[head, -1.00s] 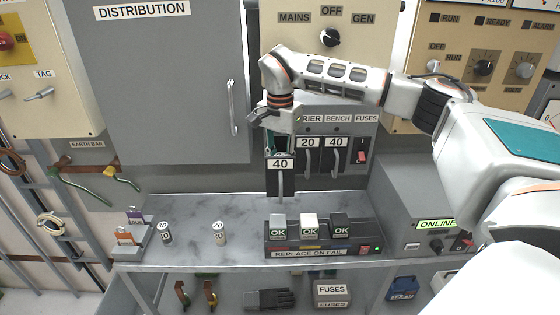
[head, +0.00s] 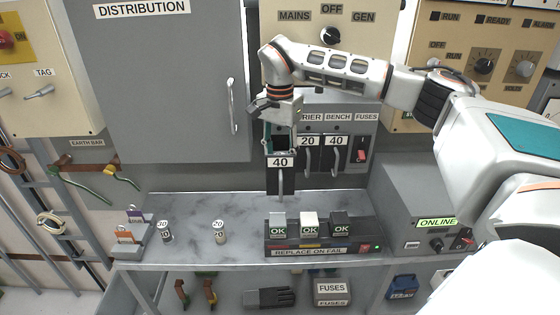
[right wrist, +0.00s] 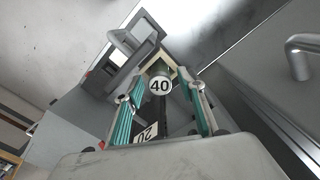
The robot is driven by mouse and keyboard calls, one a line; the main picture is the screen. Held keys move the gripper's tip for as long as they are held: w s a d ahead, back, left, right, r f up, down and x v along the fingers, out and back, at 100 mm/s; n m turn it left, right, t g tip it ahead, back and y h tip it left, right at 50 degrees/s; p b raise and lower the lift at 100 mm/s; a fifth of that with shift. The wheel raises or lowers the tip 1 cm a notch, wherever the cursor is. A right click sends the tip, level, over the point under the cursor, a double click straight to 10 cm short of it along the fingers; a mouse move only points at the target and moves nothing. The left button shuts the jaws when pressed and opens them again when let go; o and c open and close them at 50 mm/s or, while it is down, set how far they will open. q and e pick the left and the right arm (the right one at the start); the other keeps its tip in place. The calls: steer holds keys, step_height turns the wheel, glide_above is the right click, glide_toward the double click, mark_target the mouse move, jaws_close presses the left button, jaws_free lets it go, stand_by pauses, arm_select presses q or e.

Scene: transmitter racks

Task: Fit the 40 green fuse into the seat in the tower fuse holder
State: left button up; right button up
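The tower fuse holder (head: 280,181), a black carrier marked 40 with a grey handle, is tilted out of the panel in the head view. In the right wrist view its handle (right wrist: 136,45) and pale inner edge show. The green fuse (right wrist: 159,86), with a round white 40 cap, stands upright at the holder between my right fingers. My right gripper (right wrist: 163,82) looks open, with a small gap on each side of the cap. In the head view this gripper (head: 281,135) is just above the holder. The fuse's lower end is hidden. My left gripper is not in view.
Carriers marked 20 (head: 308,158) and 40 (head: 336,155) hang just right of the holder. A tester with several OK blocks (head: 310,225) sits on the shelf below. The distribution door handle (head: 232,105) is left of my gripper.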

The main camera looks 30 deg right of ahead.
step_height(320, 180, up, 10)
steer(key=shift+f, duration=0.2)
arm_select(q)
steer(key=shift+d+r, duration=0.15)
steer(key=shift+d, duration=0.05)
arm_select(e)
steer(key=shift+r, duration=0.45)
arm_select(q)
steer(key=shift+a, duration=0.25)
arm_select(e)
steer(key=shift+s, duration=0.1)
